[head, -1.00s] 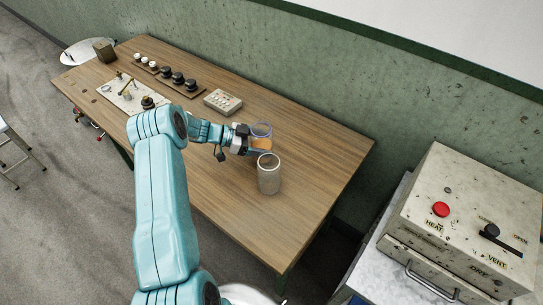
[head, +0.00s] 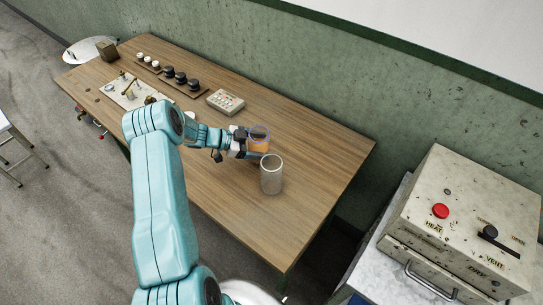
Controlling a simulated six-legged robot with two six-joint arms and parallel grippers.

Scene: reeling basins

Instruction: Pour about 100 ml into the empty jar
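A clear jar with orange liquid (head: 260,146) is in my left gripper (head: 257,148), whose fingers are closed around it. The held jar looks about upright. The empty jar (head: 271,176), a clear greyish cylinder, stands upright on the wooden table, just in front of the held jar in the picture. The front finger lies close to the empty jar's rim; I cannot tell whether they touch. No liquid shows in the empty jar. My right gripper is not in view.
A pale keypad-like block (head: 225,101), dark knobs on a wooden strip (head: 180,79) and a pale plate with brass parts (head: 130,92) are further back on the table (head: 315,160). A metal box with a red button (head: 440,211) stands at the right. The table's right end is clear.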

